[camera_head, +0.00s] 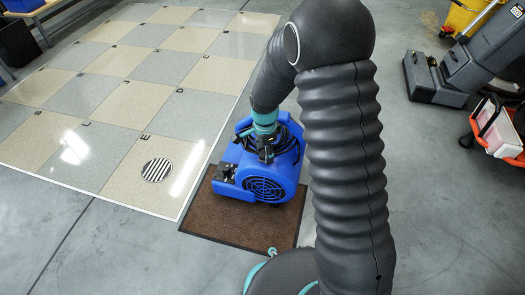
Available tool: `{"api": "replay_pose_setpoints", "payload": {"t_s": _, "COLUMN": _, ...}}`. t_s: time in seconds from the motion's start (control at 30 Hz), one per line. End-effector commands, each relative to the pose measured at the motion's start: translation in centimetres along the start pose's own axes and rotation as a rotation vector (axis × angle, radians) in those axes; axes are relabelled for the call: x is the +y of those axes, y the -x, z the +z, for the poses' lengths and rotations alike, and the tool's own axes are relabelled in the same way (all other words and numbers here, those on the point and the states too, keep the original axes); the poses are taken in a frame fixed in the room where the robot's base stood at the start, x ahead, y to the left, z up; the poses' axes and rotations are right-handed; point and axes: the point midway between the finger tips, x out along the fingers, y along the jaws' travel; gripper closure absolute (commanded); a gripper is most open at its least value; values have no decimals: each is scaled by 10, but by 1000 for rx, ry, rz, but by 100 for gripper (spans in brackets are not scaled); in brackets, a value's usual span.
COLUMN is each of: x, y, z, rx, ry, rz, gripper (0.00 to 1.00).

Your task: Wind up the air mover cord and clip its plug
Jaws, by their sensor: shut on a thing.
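The blue air mover (268,177) stands on a brown mat (230,224) in the middle of the camera_head view. Dark loops that look like its cord (289,136) lie on its upper part. My arm comes down from above, and my gripper (266,156) is at the top of the air mover. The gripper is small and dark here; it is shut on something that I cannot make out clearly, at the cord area. The plug and its clip cannot be told apart. My arm hides part of the air mover's right side.
A tiled floor panel (130,95) with a round drain grate (157,170) lies to the left. A grey floor machine (440,80), a yellow bucket (465,15) and an orange cart (495,130) stand at the right. Grey floor is clear at the lower left.

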Motion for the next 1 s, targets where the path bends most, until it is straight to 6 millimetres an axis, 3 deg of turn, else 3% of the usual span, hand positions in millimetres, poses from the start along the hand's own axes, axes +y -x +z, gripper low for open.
{"api": "replay_pose_setpoints", "payload": {"t_s": 0.27, "x": 0, "y": -2, "z": 0, "rx": 0, "ry": 0, "rz": 0, "gripper": 100}}
{"api": "replay_pose_setpoints", "payload": {"t_s": 0.3, "x": 0, "y": -2, "z": 0, "rx": 0, "ry": 0, "rz": 0, "gripper": 36}}
{"api": "replay_pose_setpoints", "payload": {"t_s": 0.4, "x": 0, "y": -2, "z": 0, "rx": 0, "ry": 0, "rz": 0, "gripper": 17}}
{"api": "replay_pose_setpoints", "payload": {"t_s": 0.77, "x": 0, "y": 2, "z": 0, "rx": 0, "ry": 0, "rz": -1, "gripper": 17}}
{"api": "replay_pose_setpoints", "payload": {"t_s": 1.0, "x": -1, "y": 35, "z": 0, "rx": 1, "ry": 0, "rz": -4, "gripper": 17}}
